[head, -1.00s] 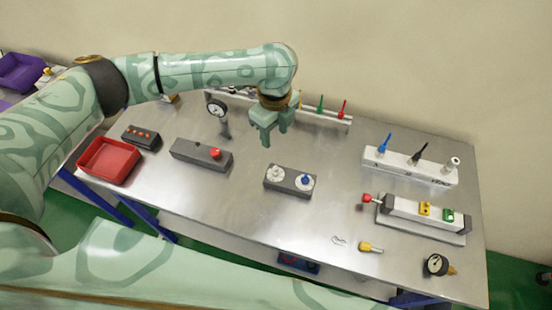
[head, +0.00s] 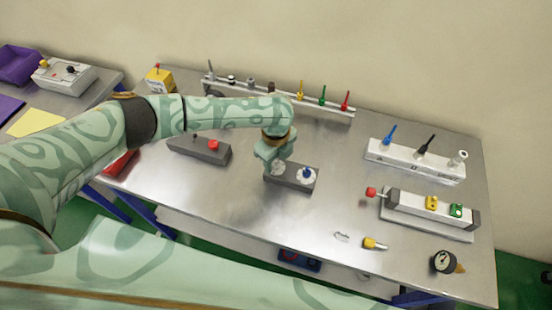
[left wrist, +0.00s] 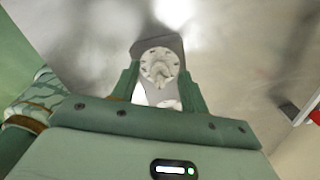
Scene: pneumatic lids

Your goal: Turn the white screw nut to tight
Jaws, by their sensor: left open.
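The white screw nut (left wrist: 158,66) is a round, notched white disc on one end of a dark grey block (head: 291,183). In the head view my left gripper (head: 274,170) points down at the block's left end and mostly covers the nut. In the left wrist view the open gripper (left wrist: 158,82) has one finger on each side of the nut. I cannot tell whether the fingers touch it. A blue knob on a white disc (head: 307,175) sits at the block's right end. My right gripper is not in view.
A grey block with a red button (head: 213,145) stands to the left. A white valve block (head: 415,159) and a rail unit with yellow and green parts (head: 405,206) stand to the right. A gauge (head: 444,262) lies at front right. Bare metal table surrounds the nut's block.

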